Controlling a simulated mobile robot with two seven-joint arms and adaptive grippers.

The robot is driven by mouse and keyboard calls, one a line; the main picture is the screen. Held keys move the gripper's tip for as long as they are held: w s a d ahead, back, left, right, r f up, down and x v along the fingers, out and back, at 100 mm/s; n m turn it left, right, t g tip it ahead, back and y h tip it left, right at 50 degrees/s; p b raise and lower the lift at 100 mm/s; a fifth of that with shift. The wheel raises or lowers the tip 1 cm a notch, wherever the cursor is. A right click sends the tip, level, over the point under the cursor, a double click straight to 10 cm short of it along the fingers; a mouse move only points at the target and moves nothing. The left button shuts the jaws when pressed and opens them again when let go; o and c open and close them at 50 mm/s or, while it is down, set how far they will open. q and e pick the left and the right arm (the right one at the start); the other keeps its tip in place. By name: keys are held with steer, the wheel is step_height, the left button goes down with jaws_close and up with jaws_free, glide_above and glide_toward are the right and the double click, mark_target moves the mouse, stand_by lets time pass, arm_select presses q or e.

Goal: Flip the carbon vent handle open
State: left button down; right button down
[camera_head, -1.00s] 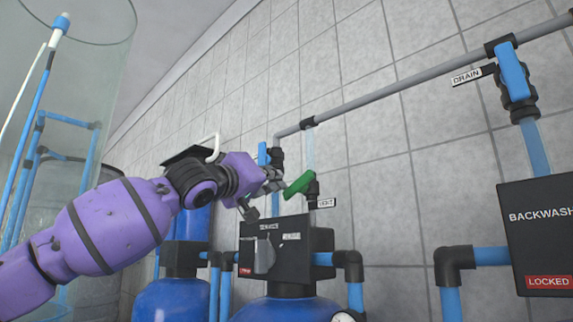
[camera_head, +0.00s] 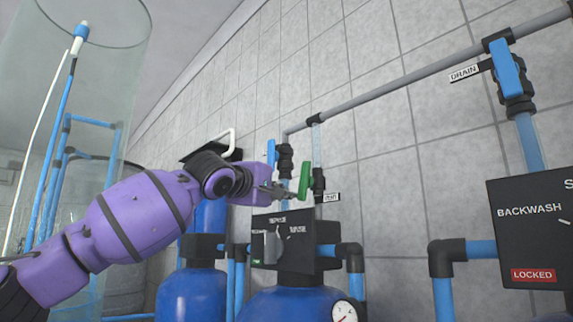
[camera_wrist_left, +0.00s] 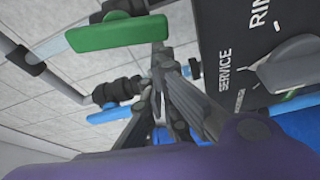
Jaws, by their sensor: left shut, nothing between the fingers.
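The green vent handle (camera_head: 304,180) stands nearly upright on its black valve, above the tank with the black control box. A small white tag that seems to read "VENT" (camera_head: 331,197) sits to its right. My left gripper (camera_head: 291,194) is shut and empty, with its fingertips close to the lower left of the green handle. In the left wrist view the green handle (camera_wrist_left: 116,33) lies across the upper left, just beyond the tips of my left gripper (camera_wrist_left: 162,62). I cannot tell whether they touch. My right gripper is not in view.
The black control box (camera_head: 303,254) sits just below the gripper on a blue tank (camera_head: 290,305). A blue-handled valve (camera_head: 271,153) stands just left of the green handle. A grey pipe (camera_head: 420,73) runs along the tiled wall. A "BACKWASH" box (camera_head: 530,250) is at the right.

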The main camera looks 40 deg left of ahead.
arm_select(q)
steer(key=shift+d+f+n, duration=0.3)
steer(key=shift+f, duration=0.1)
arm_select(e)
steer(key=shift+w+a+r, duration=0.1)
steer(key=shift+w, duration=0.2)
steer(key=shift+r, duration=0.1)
